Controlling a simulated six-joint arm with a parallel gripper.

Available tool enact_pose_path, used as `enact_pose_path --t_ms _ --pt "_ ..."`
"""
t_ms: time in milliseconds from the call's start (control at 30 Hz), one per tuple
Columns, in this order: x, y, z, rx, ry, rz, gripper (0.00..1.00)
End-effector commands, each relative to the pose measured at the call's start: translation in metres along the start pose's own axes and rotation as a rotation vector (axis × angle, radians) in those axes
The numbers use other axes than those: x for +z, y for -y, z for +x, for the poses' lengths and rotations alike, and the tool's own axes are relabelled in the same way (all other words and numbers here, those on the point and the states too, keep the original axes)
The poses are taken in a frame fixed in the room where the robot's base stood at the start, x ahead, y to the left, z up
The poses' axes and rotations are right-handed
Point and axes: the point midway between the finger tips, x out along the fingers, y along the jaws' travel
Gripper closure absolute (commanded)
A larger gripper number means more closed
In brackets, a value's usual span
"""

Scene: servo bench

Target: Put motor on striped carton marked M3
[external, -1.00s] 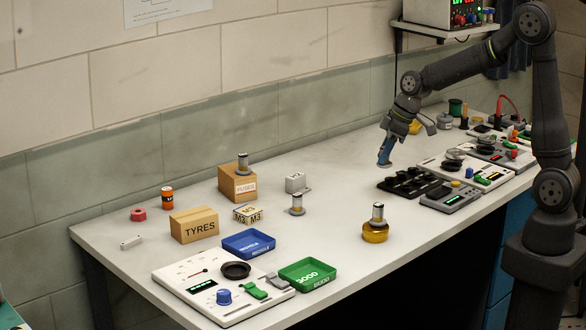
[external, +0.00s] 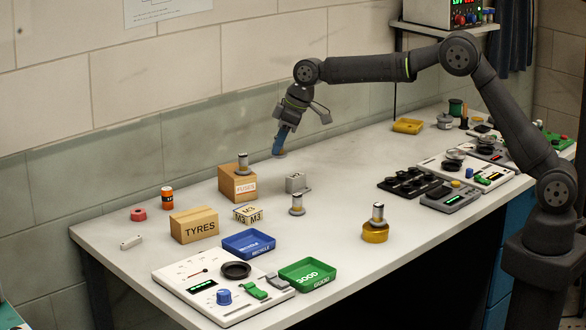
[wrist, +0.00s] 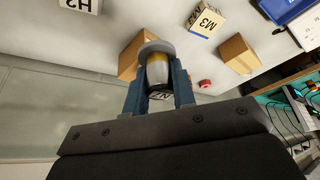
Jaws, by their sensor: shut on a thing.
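My gripper (external: 281,142) is shut on a motor (wrist: 157,68) and holds it in the air above the rear of the bench, behind the FUSES box. The motor has a yellow band and a grey disc at its end; in the external view only that end (external: 279,154) shows below the blue fingers. The carton marked M3 (external: 248,214) is small, cream and dark-edged, with nothing on top. It stands between the TYRES box and the blue tray, to the lower left of my gripper. It also shows in the wrist view (wrist: 207,20).
Nearby are the TYRES box (external: 194,225), blue tray (external: 249,243), green tray (external: 307,274) and grey H2 block (external: 296,182).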

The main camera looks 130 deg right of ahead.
Motion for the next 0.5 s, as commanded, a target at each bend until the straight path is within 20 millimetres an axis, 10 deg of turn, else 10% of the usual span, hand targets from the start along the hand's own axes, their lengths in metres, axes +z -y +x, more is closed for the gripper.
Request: enact_pose_path --t_ms 500 --pt "-0.036 0.074 0.074 0.0 0.001 -0.003 1.0"
